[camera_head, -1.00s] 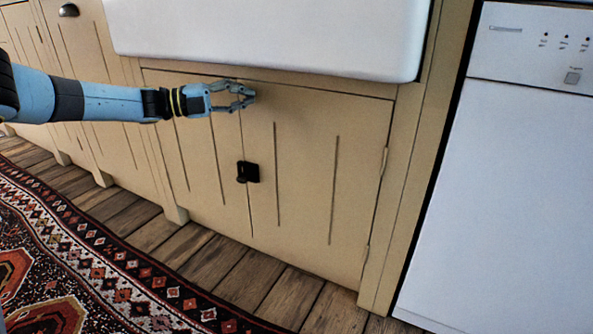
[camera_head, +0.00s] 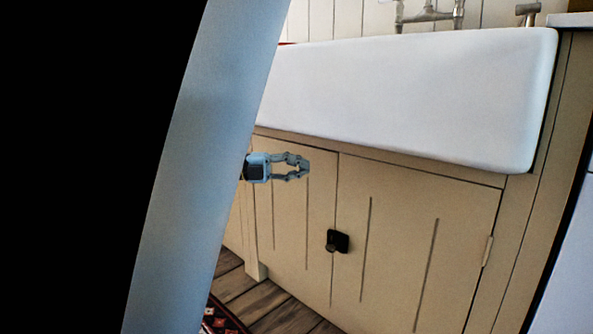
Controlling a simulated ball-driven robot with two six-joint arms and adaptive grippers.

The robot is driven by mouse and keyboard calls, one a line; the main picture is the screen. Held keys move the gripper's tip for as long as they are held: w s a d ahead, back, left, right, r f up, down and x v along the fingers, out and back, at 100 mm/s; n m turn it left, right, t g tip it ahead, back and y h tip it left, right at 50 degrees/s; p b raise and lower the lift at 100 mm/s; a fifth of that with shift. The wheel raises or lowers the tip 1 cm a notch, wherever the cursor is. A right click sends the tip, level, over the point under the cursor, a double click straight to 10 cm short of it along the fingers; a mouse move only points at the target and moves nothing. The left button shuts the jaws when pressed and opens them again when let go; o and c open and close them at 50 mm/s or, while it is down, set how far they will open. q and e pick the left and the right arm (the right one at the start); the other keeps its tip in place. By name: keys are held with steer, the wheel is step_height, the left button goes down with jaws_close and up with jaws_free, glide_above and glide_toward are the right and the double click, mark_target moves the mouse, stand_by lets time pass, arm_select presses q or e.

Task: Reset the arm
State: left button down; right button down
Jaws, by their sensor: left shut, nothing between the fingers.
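My left gripper (camera_head: 305,167) shows in the head view, in front of the cupboard doors below the sink. Its fingertips come together and nothing is between them. It points to the right and appears apart from the black door latch (camera_head: 337,241), which is lower and to the right. A large pale-blue link of my own arm (camera_head: 200,180) crosses the left of the view and hides the forearm behind it. The far left of the picture is black. My right gripper is not in view.
The white sink (camera_head: 410,95) stands above the closed beige cupboard doors (camera_head: 400,240). A tap (camera_head: 430,14) shows at the top. Wooden floor (camera_head: 265,305) and a corner of patterned rug (camera_head: 222,318) lie below. A white appliance (camera_head: 570,265) is at the right edge.

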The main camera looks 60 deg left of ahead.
arm_select(q)
steer(key=shift+s+a, duration=0.25)
steer(key=shift+a, duration=0.1)
